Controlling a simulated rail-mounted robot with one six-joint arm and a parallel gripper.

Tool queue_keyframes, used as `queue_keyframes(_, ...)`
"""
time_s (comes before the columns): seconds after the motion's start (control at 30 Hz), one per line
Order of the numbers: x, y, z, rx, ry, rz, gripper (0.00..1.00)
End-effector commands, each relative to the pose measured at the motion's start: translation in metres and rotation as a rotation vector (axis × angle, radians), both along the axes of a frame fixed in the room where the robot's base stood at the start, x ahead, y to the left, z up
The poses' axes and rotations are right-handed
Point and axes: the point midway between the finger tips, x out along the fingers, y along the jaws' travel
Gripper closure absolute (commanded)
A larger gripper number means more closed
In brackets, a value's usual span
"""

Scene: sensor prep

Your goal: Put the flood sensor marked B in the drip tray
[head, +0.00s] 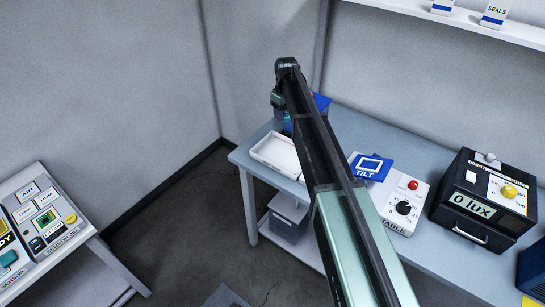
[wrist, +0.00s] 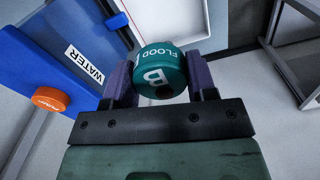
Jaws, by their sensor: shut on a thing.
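The flood sensor marked B (wrist: 162,72) is a teal round puck with white "FLOOD" and "B" lettering. My gripper (wrist: 160,80) is shut on it, with one dark purple finger on each side. In the head view my arm reaches to the back of the workbench, and its end partly hides the sensor. The drip tray (head: 263,158) is a shallow white tray at the left end of the bench. Its white wall shows in the wrist view (wrist: 204,30), beyond the held sensor. The sensor is above and apart from the tray.
A blue box marked WATER (wrist: 60,55) with an orange knob (wrist: 50,99) stands close left of my gripper in the wrist view. A blue TILT plate (head: 370,166), a tilt table box (head: 402,207) and a black lux box (head: 485,200) stand along the bench.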

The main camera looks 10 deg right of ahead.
Motion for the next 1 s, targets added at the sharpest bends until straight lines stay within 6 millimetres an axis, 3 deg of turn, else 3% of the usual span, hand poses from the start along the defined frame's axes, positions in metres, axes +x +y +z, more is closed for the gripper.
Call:
queue_keyframes(0.17, -0.001, 0.000, -0.028, 0.000, 0.000, -0.001, 0.73)
queue_keyframes(0.53, -0.001, 0.000, -0.150, 0.000, 0.000, -0.002, 0.73)
queue_keyframes(0.63, -0.001, 0.000, -0.163, 0.000, 0.000, -0.002, 0.73)
queue_keyframes(0.8, -0.001, 0.000, -0.162, 0.000, 0.000, -0.002, 0.73)
queue_keyframes(1.0, -0.001, 0.000, -0.202, 0.000, 0.000, -0.002, 0.73)
